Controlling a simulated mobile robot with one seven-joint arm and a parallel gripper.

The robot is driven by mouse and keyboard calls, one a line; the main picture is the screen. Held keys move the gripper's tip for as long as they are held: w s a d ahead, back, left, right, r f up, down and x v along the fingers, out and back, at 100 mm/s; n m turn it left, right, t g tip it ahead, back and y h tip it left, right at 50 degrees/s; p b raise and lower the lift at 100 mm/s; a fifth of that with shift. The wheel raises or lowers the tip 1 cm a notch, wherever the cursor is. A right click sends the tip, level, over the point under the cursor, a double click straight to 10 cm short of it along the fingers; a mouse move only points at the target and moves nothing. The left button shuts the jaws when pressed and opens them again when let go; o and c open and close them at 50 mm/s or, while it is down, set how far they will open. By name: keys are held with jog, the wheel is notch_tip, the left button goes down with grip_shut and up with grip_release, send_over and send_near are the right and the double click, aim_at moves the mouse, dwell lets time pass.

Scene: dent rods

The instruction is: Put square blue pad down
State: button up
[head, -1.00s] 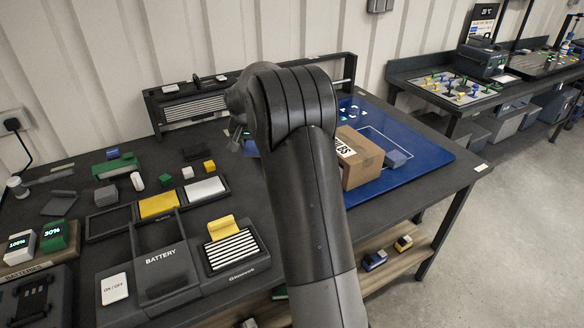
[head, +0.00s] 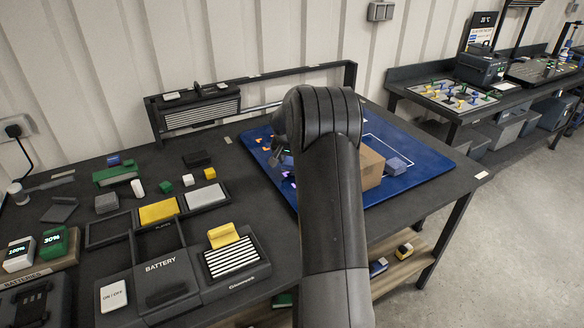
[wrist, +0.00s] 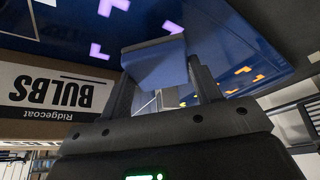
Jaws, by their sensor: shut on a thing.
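In the wrist view my gripper (wrist: 160,66) is shut on a square blue pad (wrist: 153,62), gripped between its two fingers. The pad is over or near the blue mat (wrist: 235,40) with purple and orange corner marks; I cannot tell whether it touches the mat. In the head view the blue mat (head: 432,160) lies on the right part of the workbench. My arm hides most of my gripper there, with only a small part showing at its left side, over the mat's left part.
A cardboard BULBS box (head: 372,168) stands on the mat beside my arm; it also shows upside down in the wrist view (wrist: 45,92). A blue-grey block (head: 398,164) lies right of the box. Trays, a battery station (head: 165,265) and small blocks fill the bench's left.

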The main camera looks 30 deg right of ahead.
aim_at(291, 164)
jog(key=shift+f, duration=1.45)
jog(key=o, duration=1)
jog(key=shift+f, duration=0.1)
